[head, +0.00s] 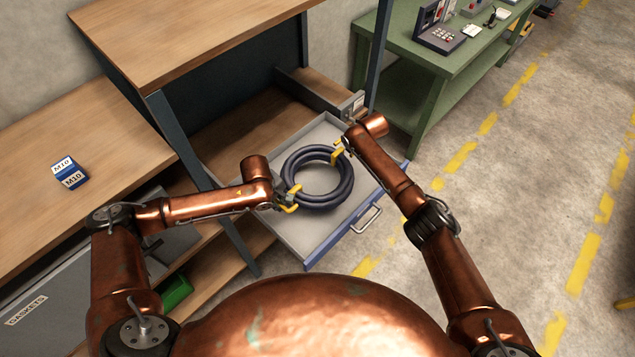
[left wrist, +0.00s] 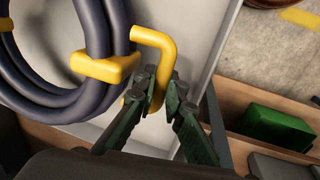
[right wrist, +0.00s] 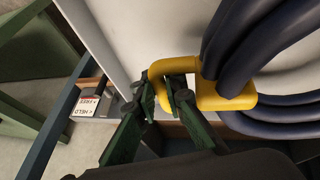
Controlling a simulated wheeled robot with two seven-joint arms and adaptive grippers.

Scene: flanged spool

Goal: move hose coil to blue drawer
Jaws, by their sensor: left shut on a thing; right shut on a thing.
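The dark blue-grey hose coil (head: 291,172) has yellow handles on opposite sides. It is over the open drawer with the blue front (head: 333,243), within its walls in the head view; I cannot tell whether it touches the drawer floor. My left gripper (head: 284,200) is shut on the left yellow handle, which also shows in the left wrist view (left wrist: 157,45). My right gripper (head: 346,147) is shut on the right yellow handle, which shows in the right wrist view (right wrist: 172,66). Part of the coil's right side is hidden by my right gripper.
A wooden bench (head: 180,40) with dark posts stands around the drawer. A blue M10 box (head: 70,174) lies on the left worktop. A green bin (head: 175,291) sits low at left. A green table (head: 440,55) with devices stands at the back right.

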